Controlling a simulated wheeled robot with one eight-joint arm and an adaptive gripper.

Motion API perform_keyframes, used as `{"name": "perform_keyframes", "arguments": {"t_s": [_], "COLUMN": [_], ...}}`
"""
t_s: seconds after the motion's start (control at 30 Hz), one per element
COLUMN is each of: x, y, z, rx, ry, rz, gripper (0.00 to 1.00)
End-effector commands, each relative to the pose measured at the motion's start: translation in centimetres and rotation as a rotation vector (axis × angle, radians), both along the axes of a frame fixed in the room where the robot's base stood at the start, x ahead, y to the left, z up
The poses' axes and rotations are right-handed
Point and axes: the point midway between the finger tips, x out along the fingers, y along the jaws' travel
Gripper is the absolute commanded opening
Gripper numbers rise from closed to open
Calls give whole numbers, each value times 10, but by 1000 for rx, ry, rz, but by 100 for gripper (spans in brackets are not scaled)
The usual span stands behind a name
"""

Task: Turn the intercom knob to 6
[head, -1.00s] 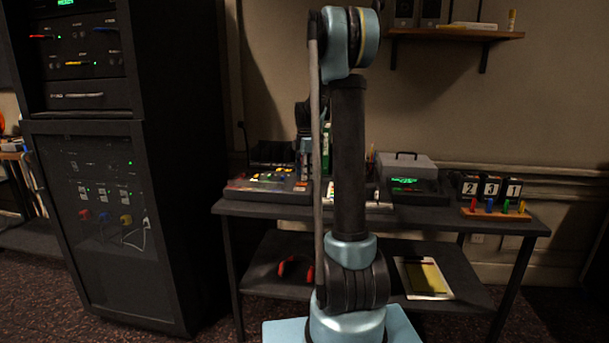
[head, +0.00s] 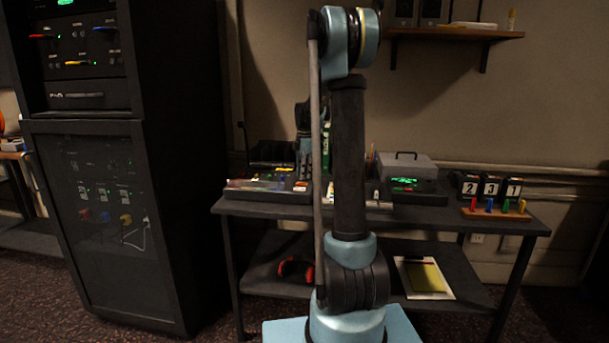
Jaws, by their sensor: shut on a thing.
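The mixing desk (head: 262,186) sits at the left end of the table, a low dark panel with a pale strip and small coloured controls. My arm rises in front of the table and reaches over to the desk's right part. My gripper (head: 302,179) is down at the desk's right end, small and dark in this view. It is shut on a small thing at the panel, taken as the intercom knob. The knob itself, its pointer and its numbers are hidden or too small to read.
A dark unit with a green display (head: 407,187) stands right of my arm, before a grey case (head: 408,164). Number blocks (head: 490,186) and a wooden rack of coloured pegs (head: 497,213) are at the right end. A tall equipment rack (head: 105,215) stands left. Red headphones (head: 296,269) lie on the lower shelf.

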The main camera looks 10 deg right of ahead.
Motion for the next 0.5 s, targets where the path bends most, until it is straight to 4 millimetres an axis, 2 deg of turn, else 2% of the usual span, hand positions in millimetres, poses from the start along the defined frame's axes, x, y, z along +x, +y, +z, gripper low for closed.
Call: {"name": "perform_keyframes", "arguments": {"t_s": [0.5], "x": [1], "y": [1], "z": [0], "rx": [-1], "ry": [-2], "rz": [-421], "gripper": [0]}}
